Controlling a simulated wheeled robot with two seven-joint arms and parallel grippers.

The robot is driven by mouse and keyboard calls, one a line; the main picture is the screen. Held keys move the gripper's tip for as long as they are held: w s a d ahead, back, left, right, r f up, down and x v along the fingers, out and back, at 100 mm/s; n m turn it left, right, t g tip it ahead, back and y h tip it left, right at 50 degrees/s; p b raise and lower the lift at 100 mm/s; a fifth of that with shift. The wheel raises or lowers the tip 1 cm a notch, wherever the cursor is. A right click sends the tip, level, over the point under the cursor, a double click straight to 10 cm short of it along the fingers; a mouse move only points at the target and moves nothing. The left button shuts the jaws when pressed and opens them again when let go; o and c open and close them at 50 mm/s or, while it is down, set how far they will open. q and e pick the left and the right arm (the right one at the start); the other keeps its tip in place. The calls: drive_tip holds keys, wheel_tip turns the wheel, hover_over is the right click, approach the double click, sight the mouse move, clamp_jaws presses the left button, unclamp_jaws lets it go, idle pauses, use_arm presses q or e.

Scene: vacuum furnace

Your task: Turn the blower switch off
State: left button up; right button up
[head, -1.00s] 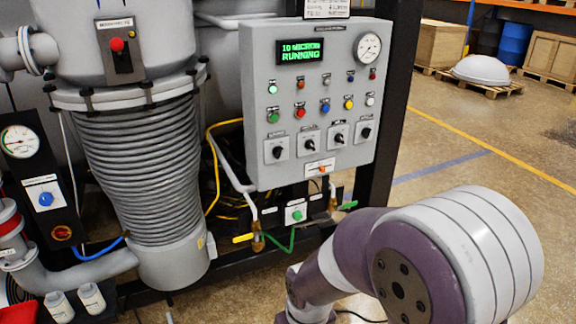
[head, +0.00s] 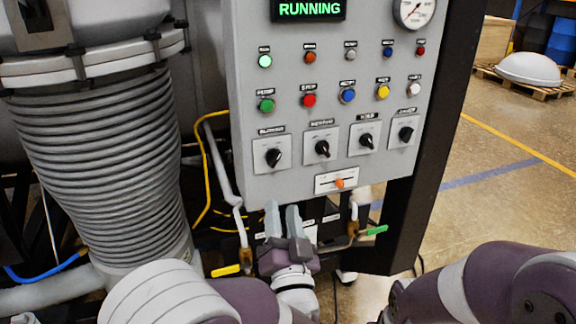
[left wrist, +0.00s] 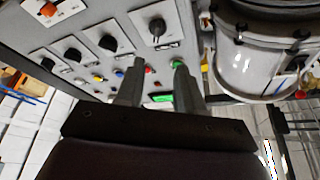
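The blower switch (head: 273,157) is a black rotary knob on a white square plate, leftmost in the lower row of the grey control panel (head: 240,100). Its pointer looks tilted, but its exact setting is hard to read. My left gripper (head: 283,212) is just below the panel's lower edge, under the blower switch, fingers pointing up. The fingers are apart with nothing between them. In the left wrist view the gripper (left wrist: 158,68) also shows open, with the blower switch (left wrist: 157,28) beyond the fingertips. My right gripper is out of view; only that arm shows.
Three similar knobs, including one at the right end (head: 405,134), share the row. An orange slider (head: 340,183) sits below them. Coloured buttons and lamps are above, under a RUNNING display (head: 309,9). Yellow (head: 225,271) and green (head: 377,230) valve handles flank the space below the panel.

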sight(276, 162)
use_arm(q)
drive_tip(key=x, duration=1.2)
drive_tip(key=shift+w+f, duration=0.1)
drive_tip(key=shift+f, duration=0.25)
drive_tip(key=shift+c, duration=0.3)
clamp_jaws()
